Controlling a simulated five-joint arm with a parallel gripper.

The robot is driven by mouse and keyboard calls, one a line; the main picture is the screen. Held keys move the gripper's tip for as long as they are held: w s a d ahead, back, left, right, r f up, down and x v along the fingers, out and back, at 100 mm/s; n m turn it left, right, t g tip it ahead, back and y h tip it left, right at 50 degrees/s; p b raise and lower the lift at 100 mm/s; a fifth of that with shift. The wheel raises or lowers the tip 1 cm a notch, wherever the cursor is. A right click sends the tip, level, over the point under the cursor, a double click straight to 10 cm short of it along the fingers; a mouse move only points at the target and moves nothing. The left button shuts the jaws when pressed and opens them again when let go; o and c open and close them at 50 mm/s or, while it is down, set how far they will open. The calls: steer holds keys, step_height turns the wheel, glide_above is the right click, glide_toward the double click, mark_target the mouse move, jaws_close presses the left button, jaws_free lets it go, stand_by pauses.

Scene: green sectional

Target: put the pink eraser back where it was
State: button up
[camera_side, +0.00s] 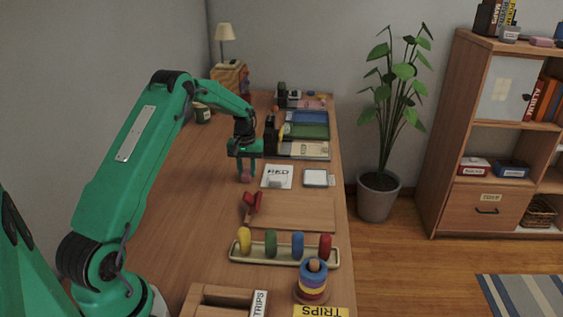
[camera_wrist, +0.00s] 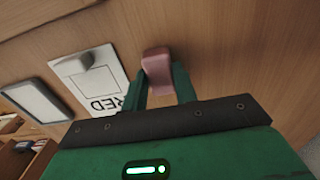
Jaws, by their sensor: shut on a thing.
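The pink eraser (camera_wrist: 157,66) is between my gripper's two green fingertips in the wrist view, with its upper end sticking out past them. My gripper (camera_side: 247,174) is shut on it. In the side view my gripper points down over the wooden desk, just left of a white card (camera_side: 277,176). The eraser is small and mostly hidden by the fingers there. I cannot tell whether the eraser touches the desk.
A small framed pad (camera_side: 316,178) lies right of the card. A red object (camera_side: 253,203) and a flat wooden board (camera_side: 300,213) are nearer the front. Trays (camera_side: 306,131) line the back right.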

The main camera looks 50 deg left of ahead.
mark_target(247, 171)
steer(key=o, duration=0.9)
steer(key=shift+f, duration=0.1)
steer(key=shift+o, duration=0.2)
step_height(247, 171, up, 12)
steer(key=shift+r, duration=0.2)
stand_by(0.3)
